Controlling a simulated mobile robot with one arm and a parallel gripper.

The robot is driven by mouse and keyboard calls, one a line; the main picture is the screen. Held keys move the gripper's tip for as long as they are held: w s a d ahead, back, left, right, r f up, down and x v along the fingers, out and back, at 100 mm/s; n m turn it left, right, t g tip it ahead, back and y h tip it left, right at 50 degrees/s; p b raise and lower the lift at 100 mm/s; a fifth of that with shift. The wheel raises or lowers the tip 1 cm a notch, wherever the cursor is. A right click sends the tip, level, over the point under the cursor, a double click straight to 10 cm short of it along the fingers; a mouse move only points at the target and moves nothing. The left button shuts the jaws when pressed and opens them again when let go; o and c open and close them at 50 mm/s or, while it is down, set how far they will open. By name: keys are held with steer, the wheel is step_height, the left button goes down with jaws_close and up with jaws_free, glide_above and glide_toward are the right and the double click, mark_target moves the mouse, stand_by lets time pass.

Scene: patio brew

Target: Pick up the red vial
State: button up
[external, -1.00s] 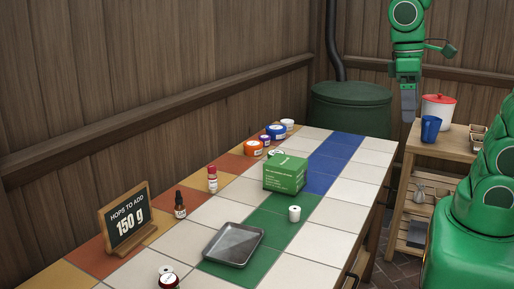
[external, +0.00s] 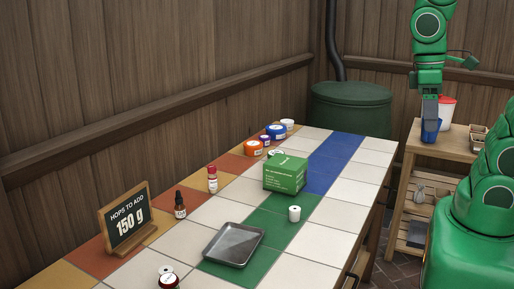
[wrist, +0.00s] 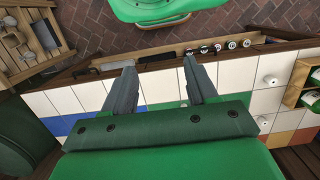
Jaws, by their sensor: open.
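A small red-capped vial (external: 212,180) with a pale label stands upright on the tiled table, left of the green box. A dark red, white-labelled container (external: 169,282) is cut off by the bottom edge of the external view. My gripper (external: 430,113) is raised at the right, in front of the side shelf and far from the red-capped vial. In the wrist view my gripper (wrist: 159,65) is open, with nothing between its fingers. I cannot make out the red-capped vial in the wrist view.
A dropper bottle (external: 180,204), a sign (external: 126,225), a metal tray (external: 234,244), a green box (external: 286,174) and a white roll (external: 294,213) stand on the table. A blue cup (external: 431,137) is on the shelf, partly behind my gripper. Several jars line the table's far end.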

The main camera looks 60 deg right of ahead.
steer(key=w+d+f+t+h, duration=0.1)
steer(key=w+d+f+t, duration=0.15)
steer(key=w, duration=0.85)
steer(key=w+d+f+t, duration=0.2)
steer(key=w+f, duration=0.2)
steer(key=w, duration=0.7)
steer(key=n+t+y, duration=0.3)
steer(key=t+y, duration=0.1)
steer(key=t, duration=0.5)
glide_toward(215, 169)
steer(key=w+f, duration=0.3)
steer(key=shift+w+f+t+y, duration=0.3)
steer(key=shift+w+f+t, duration=0.1)
steer(key=shift+w+t, duration=0.25)
steer(key=shift+a+r+x, duration=0.1)
steer(key=shift+a+x, duration=0.05)
steer(key=shift+x, duration=1.8)
steer(key=shift+a+r+x, duration=0.1)
steer(key=shift+r+x, duration=0.05)
steer(key=shift+x, duration=1.8)
steer(key=shift+c, duration=0.3)
steer(key=c, duration=1)
